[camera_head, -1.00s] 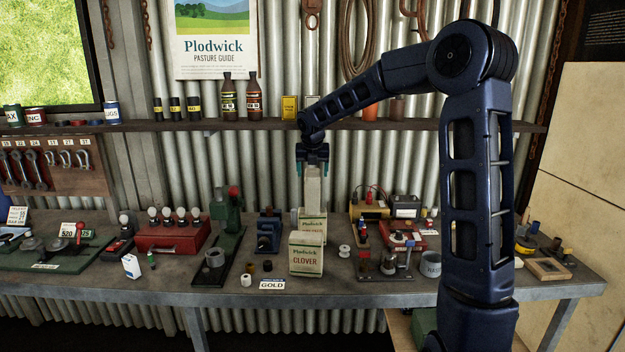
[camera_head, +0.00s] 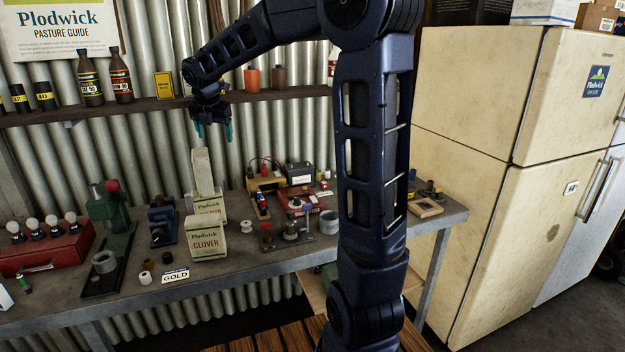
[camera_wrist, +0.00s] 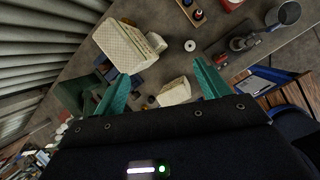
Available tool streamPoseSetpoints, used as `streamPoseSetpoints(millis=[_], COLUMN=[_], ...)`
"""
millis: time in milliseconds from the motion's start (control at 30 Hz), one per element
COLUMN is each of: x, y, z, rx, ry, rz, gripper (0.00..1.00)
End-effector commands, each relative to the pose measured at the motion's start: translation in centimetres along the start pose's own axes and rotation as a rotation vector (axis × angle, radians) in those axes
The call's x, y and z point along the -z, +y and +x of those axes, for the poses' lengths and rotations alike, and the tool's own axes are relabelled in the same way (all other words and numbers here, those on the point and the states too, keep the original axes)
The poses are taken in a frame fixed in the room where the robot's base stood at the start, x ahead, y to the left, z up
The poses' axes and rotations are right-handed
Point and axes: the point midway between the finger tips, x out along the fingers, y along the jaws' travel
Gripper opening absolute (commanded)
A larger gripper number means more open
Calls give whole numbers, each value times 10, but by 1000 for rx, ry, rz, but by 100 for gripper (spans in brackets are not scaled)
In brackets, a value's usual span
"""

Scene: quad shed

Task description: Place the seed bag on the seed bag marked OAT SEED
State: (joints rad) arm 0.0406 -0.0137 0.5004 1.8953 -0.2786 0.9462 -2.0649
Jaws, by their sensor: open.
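My gripper (camera_head: 215,133) is open and empty, above the bench, with its teal fingers pointing down. In the head view its fingertips are a little above a tall pale seed bag (camera_head: 203,170), apart from it. That bag stands upright, apparently on a lower bag (camera_head: 210,207) with a green-topped label; its lettering is partly hidden and I cannot read it. In front of them stands a seed bag marked CLOVER (camera_head: 206,240). In the wrist view the fingers (camera_wrist: 160,72) are spread, with a pale speckled bag (camera_wrist: 128,46) beyond the left finger and another pale bag (camera_wrist: 175,92) between them.
A GOLD card (camera_head: 175,274) lies at the bench's front edge. A white spool (camera_head: 246,226) and red tool stands (camera_head: 300,200) are right of the bags; a blue vise (camera_head: 162,222) is left. The shelf (camera_head: 150,108) runs behind my gripper. Cream fridges (camera_head: 500,180) stand at right.

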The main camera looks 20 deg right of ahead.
Motion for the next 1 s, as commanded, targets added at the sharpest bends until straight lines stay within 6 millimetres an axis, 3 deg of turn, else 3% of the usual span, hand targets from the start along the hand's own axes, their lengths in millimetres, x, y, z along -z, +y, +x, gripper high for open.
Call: streamPoseSetpoints(millis=[100,367,600,800,1000], x=[10,40,80,122,158], y=[-46,-142,-225,-287,-328], z=[-16,-39,-52,-54,-48], rx=[23,38,24,6,6], ry=[-21,-51,-50,-13,50], rz=[284,941,1559,2074,2479], gripper=[74,74,74,74,74])
